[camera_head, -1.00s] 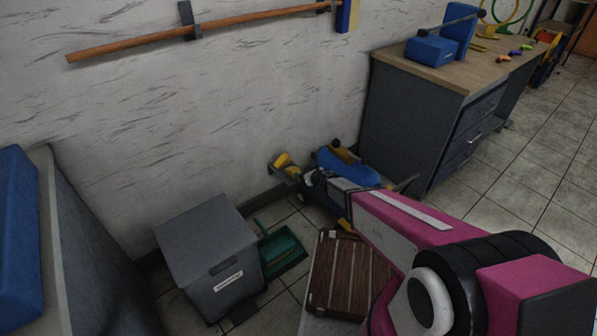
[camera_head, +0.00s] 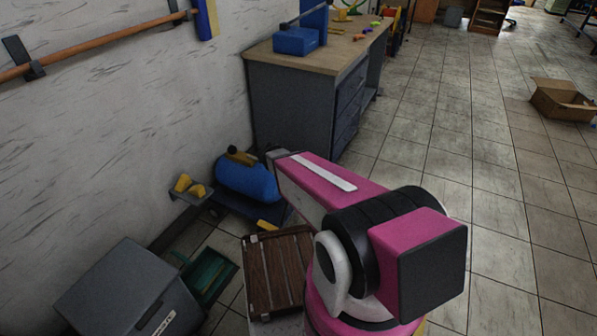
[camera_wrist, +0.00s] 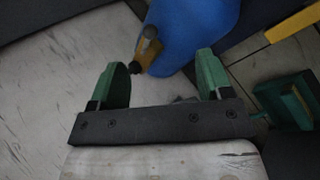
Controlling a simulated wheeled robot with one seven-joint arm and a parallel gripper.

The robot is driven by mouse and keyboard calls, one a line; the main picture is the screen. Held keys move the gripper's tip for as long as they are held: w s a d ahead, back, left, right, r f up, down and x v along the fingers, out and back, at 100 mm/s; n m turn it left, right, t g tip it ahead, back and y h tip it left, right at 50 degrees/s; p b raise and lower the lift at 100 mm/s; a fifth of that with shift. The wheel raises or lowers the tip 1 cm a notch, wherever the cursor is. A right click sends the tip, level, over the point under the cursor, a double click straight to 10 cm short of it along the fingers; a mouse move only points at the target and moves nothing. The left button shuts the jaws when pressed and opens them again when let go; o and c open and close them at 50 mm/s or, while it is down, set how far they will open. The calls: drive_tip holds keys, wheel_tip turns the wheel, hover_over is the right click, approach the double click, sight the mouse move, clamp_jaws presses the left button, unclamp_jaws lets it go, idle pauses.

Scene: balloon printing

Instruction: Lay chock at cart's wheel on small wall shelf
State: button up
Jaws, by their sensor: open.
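The cart (camera_head: 237,203) is a low dark blue platform by the wall, carrying a blue tank (camera_head: 245,178), which also shows in the wrist view (camera_wrist: 190,30). A yellow piece (camera_head: 267,225), probably the chock, is at the cart's near end on the floor. A yellow bar (camera_wrist: 293,25) at the wrist view's upper right may be the same piece. The small wall shelf (camera_head: 187,198) is left of the tank and bears two yellow wedges (camera_head: 184,183). My gripper (camera_wrist: 162,62) is open and empty, its green fingers apart before the wall and tank. The head view does not show its fingers clearly.
A slatted brown crate (camera_head: 275,272) stands in front of the cart. A green dustpan (camera_head: 210,275) and a grey bin (camera_head: 130,290) are to its left. A grey workbench (camera_head: 290,100) stands behind. The tiled floor (camera_head: 500,200) at right is mostly clear.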

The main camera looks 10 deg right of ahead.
drive_tip(key=s+d+r+m+g, duration=0.3)
drive_tip(key=s+d+m+g, duration=0.1)
drive_tip(key=s+m, duration=0.4)
drive_tip(key=s+d+r+m+g+y, duration=0.1)
drive_tip(key=s+d+r+m+g, duration=0.3)
drive_tip(key=s+m, duration=0.5)
drive_tip(key=shift+s+r+m+y, duration=0.2)
drive_tip(key=shift+m+y, duration=0.1)
drive_tip(key=shift+m, duration=0.2)
